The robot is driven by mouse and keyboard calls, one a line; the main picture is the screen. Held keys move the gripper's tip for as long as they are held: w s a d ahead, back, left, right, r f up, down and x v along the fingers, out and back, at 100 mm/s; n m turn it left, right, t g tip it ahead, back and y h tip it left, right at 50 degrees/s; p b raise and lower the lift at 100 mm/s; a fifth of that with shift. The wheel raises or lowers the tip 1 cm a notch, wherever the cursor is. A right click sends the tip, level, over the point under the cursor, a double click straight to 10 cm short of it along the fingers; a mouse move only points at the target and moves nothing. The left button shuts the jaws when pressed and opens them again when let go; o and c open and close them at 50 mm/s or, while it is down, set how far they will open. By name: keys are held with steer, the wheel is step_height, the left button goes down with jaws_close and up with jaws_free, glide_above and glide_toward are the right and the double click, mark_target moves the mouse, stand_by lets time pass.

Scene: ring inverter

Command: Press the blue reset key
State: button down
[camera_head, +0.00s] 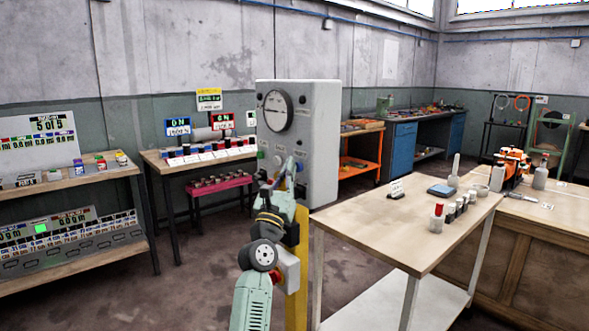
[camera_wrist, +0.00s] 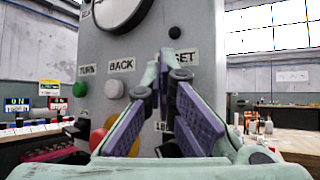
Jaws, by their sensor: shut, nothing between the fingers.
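A grey control box (camera_head: 318,140) with a round dial (camera_head: 277,111) stands in front of me. In the wrist view its face (camera_wrist: 150,35) carries a TURN label (camera_wrist: 88,69) over a green button (camera_wrist: 80,89) and a BACK label (camera_wrist: 121,66) over a white button (camera_wrist: 114,89). A label ending in "ET" (camera_wrist: 187,57) is partly covered by my fingers. I cannot make out the blue reset key; the fingers cover the area below that label. My gripper (camera_wrist: 166,58) is shut and empty, its tips close to the face. Contact cannot be told. It also shows in the head view (camera_head: 289,164).
A wooden-topped table (camera_head: 360,222) with small items stands to the right. Shelves (camera_head: 75,187) and a bench with signs (camera_head: 160,157) stand to the left. Bare floor lies between.

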stand_by(0.3)
steer(key=shift+s+a, duration=0.55)
steer(key=shift+a, duration=0.15)
steer(key=shift+s+a+p, duration=0.3)
steer(key=shift+s+a, duration=0.45)
steer(key=shift+a, duration=0.25)
steer(key=shift+s+a+p, duration=0.3)
steer(key=shift+s+a, duration=0.45)
steer(key=shift+a, duration=0.25)
